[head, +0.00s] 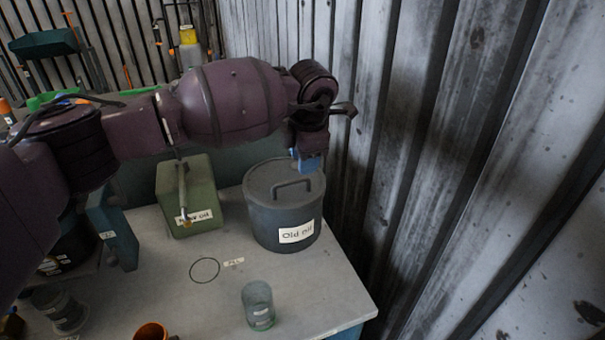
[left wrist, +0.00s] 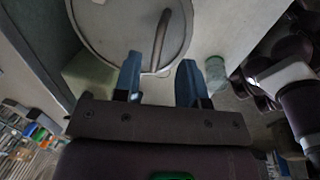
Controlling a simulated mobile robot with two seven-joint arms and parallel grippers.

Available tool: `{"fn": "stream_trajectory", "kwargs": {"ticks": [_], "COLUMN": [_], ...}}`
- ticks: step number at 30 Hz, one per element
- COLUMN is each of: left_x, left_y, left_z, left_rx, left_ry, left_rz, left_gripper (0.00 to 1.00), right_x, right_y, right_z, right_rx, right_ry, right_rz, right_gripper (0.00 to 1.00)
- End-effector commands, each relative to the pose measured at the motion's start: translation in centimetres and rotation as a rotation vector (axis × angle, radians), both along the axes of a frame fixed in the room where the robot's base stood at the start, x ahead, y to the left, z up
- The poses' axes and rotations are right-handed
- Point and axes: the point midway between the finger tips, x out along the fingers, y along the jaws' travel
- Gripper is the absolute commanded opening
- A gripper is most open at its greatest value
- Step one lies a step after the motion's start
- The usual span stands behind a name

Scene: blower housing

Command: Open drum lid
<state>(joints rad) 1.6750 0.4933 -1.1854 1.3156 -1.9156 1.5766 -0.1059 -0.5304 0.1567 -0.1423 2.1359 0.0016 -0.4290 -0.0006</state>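The grey drum (head: 284,225) labelled "Old oil" stands upright on the table beside the corrugated wall. Its round lid (head: 262,187) sits on top, with a bar handle (head: 292,184) across it. My left gripper (head: 308,163) is at the far right edge of the lid, fingers pointing down, and its arm spans above the table. In the left wrist view the left gripper (left wrist: 160,76) is open and empty. The lid's handle (left wrist: 161,40) lies ahead of the fingers, its near end showing between the fingertips. I do not see my right gripper.
A green can (head: 186,199) labelled as oil stands left of the drum. A clear beaker (head: 258,305) stands at the front of the table (head: 310,292), and an orange cup (head: 151,332) at the front edge. A drawn circle marks free table. The wall is close on the right.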

Motion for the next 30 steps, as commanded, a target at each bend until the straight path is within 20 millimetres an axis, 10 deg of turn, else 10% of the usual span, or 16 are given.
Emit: {"fn": "stream_trajectory", "kwargs": {"ticks": [9,22,30], "left_x": [0.8,0.9,0.9], "left_y": [0.2,0.3,0.3], "left_z": [-4.4,-4.8,-4.8], "left_rx": [-0.001,-0.002,-0.002], "left_ry": [0.004,-0.002,-0.001], "left_rz": [0.001,0.001,0.001], "left_gripper": [0.38,0.38,0.0], "right_x": [0.3,0.4,0.3], "right_y": [-0.1,-0.1,0.0], "right_z": [-0.5,-0.5,-0.6], "right_rx": [-0.002,-0.003,-0.002], "right_ry": [0.0,-0.001,0.002], "right_rz": [0.001,0.003,0.004], "right_gripper": [0.36,0.36,0.36]}}
